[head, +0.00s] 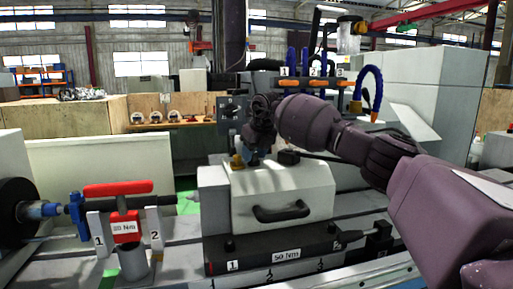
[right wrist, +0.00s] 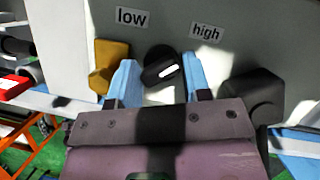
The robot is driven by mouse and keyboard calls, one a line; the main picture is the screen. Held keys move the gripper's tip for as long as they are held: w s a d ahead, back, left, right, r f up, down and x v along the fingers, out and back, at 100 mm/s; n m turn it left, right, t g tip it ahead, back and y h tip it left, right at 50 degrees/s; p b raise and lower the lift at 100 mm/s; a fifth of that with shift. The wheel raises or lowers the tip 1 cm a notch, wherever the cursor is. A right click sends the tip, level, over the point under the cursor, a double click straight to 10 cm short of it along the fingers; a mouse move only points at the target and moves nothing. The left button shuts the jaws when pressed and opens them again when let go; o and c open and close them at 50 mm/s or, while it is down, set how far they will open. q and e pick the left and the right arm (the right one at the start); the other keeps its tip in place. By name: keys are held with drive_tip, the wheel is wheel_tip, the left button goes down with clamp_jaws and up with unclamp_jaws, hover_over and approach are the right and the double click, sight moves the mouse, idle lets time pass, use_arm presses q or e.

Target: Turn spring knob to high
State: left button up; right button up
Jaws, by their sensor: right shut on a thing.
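The spring knob (right wrist: 158,62) is a round black knob with a white mark, on the grey face of the machine in the right wrist view. A "low" label (right wrist: 131,17) is above it to the left and a "high" label (right wrist: 206,33) above it to the right. The white mark lies nearly level, slightly raised at its right end. My right gripper (right wrist: 160,70) is shut on the knob, with one blue finger on each side. In the head view my right gripper (head: 252,156) is at the white housing's top, and the wrist hides the knob. My left gripper is not in view.
A yellow part (right wrist: 112,65) sits close left of the fingers, and a black knob-like part (right wrist: 252,95) close right. The white housing (head: 285,190) has a black handle. A red-handled 20 Nm tool (head: 122,210) stands at front left, and a 50 Nm block (head: 285,252) below.

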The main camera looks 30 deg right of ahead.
drive_tip(key=shift+r+m, duration=0.2)
drive_tip(key=shift+m, duration=0.1)
drive_tip(key=shift+f, duration=0.1)
drive_tip(key=o, duration=0.6)
drive_tip(key=shift+d, duration=0.1)
drive_tip(key=shift+s+r, duration=0.1)
drive_tip(key=shift+r, duration=0.15)
drive_tip(key=p+v, duration=0.1)
drive_tip(key=v, duration=0.9)
drive_tip(key=shift+s+r, duration=0.15)
